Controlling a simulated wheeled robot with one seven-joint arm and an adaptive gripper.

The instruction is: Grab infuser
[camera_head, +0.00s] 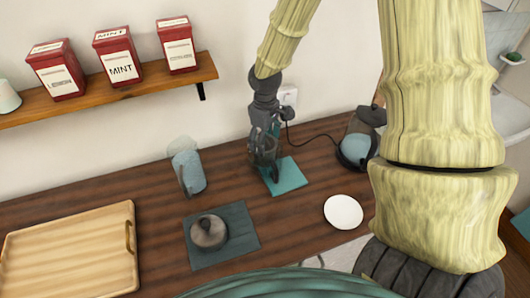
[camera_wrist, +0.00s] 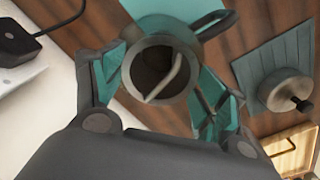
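A grey round vessel with a side handle (camera_wrist: 216,25) sits between my fingers in the wrist view. A thin pale curved piece (camera_wrist: 170,80) lies across its dark opening; it may be the infuser or its handle, I cannot tell which. In the head view the vessel (camera_head: 264,150) is at the left part of the teal mat, partly hidden by my fingers. My gripper (camera_head: 266,152) points down around it; in the wrist view my gripper (camera_wrist: 160,62) has a teal-padded finger on each side of the vessel. Whether both pads press on it is unclear.
A lidded dark pot (camera_head: 208,231) stands on a dark mat to the left. A clear pitcher (camera_head: 188,170), wooden tray (camera_head: 70,255), white dish (camera_head: 343,212) and corded kettle (camera_head: 357,145) surround the spot. A shelf (camera_head: 130,87) with red tins hangs at upper left.

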